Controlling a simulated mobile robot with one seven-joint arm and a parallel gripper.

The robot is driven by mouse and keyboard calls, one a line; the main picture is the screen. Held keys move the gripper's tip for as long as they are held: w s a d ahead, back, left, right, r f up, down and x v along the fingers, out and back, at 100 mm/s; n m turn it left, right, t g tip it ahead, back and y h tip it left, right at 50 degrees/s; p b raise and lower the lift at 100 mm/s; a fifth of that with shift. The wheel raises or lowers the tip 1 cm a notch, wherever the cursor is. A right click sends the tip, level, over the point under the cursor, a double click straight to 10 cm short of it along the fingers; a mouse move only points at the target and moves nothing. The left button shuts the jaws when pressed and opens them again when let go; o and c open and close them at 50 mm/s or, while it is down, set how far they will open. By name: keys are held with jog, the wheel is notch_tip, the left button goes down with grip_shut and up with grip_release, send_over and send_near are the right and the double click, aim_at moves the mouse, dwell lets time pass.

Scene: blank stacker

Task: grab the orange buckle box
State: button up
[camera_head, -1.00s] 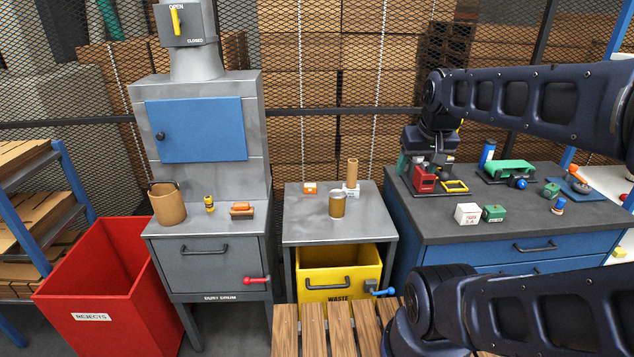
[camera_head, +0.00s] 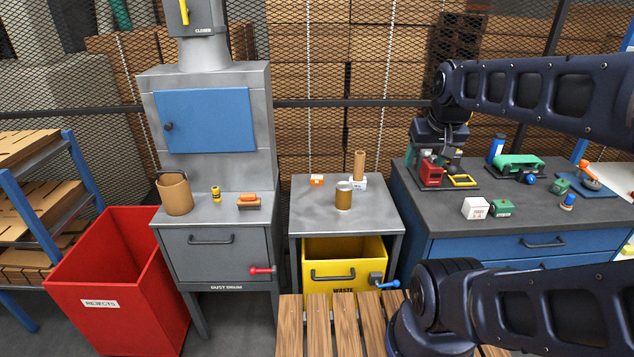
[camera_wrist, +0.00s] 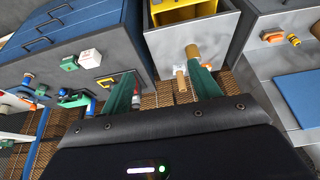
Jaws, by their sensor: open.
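A small orange box (camera_head: 316,180) with a white patch sits at the back left of the small grey table (camera_head: 310,212). It is the likely buckle box, but I cannot read its label. In the wrist view a bit of orange (camera_wrist: 206,66) shows beside the right green finger. My gripper (camera_wrist: 160,72) is open, with its two green fingers wide apart and nothing between them. In the head view my gripper hangs over the back left of the blue workbench, to the right of the small table and apart from the box, partly hidden by the arm.
A gold can (camera_head: 343,196) and a cardboard tube (camera_head: 359,165) by a white box stand right of the orange box. A yellow waste bin (camera_head: 343,258) is below. An orange brush (camera_head: 248,200) lies on the dust drum unit. The workbench (camera_head: 418,205) holds several small items.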

jog(key=w+a+r+m+g, duration=0.1)
jog(key=w+r+m, duration=0.15)
jog(key=w, duration=0.55)
jog(key=w+a+r+m, duration=0.1)
jog(key=w+m, duration=0.2)
jog(key=w, duration=0.5)
jog(key=m+g+h, duration=0.2)
jog(key=m+g, duration=0.2)
jog(key=m, duration=1)
send_over(317, 177)
jog(key=w+a, duration=0.1)
jog(key=a, duration=0.1)
notch_tip(317, 177, down, 32)
jog(key=f, duration=0.5)
jog(key=shift+d+f, duration=0.25)
jog(key=shift+s+d+f, duration=0.15)
jog(key=shift+d+f, duration=0.1)
jog(key=shift+f, duration=0.6)
jog(key=shift+s+d+f, duration=0.1)
jog(key=shift+d+f, duration=0.15)
jog(key=shift+f, duration=0.55)
jog(key=shift+s+d+f, duration=0.15)
jog(key=shift+d+f, duration=0.1)
jog(key=shift+f, duration=0.6)
